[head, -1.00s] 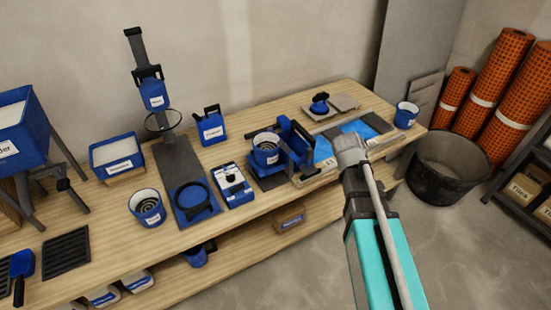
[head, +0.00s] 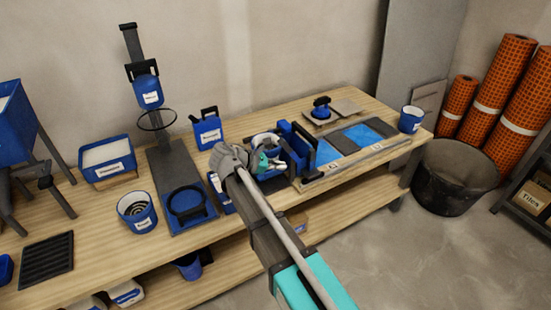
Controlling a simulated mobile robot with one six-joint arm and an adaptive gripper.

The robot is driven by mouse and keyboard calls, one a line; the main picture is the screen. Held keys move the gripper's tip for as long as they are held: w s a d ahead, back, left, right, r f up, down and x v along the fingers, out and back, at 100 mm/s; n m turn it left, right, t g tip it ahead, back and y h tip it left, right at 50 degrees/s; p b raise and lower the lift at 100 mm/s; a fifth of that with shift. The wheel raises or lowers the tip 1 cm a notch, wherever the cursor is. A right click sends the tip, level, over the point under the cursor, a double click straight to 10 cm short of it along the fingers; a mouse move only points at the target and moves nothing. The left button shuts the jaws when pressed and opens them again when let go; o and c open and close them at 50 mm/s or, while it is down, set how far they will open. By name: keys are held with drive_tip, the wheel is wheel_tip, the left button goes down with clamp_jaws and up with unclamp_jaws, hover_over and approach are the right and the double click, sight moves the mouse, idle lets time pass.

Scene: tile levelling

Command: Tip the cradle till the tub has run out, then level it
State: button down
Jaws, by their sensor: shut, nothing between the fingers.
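The cradle (head: 298,143) is a blue frame with a dark handle on its right side, on the workbench. A tub with a pale rim (head: 266,140) sits in it. My wrist and gripper cover most of the tub, so its contents and any tilt cannot be told. My gripper (head: 268,163) is shut and empty, with teal and pale fingers close in front of the tub and cradle. Whether it touches either one cannot be told.
A blue jug (head: 206,128) stands behind my wrist. A dispenser stand (head: 180,175) and labelled bucket (head: 138,211) are to the left. A black tub (head: 455,178) is on the floor.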

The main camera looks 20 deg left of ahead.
drive_tip(key=s+a+n+t+b, duration=0.2)
drive_tip(key=s+a+n+t, duration=0.1)
drive_tip(key=a, duration=0.8)
drive_tip(key=shift+s+a+r+n+b, duration=0.3)
drive_tip(key=shift+s+a+n+b, duration=0.1)
drive_tip(key=shift+s+n, duration=0.4)
drive_tip(key=shift+w+d, duration=0.1)
drive_tip(key=w+d, duration=0.8)
drive_tip(key=w, duration=0.2)
drive_tip(key=shift+d, duration=0.2)
drive_tip(key=shift+d+h, duration=0.1)
drive_tip(key=shift+h, duration=0.2)
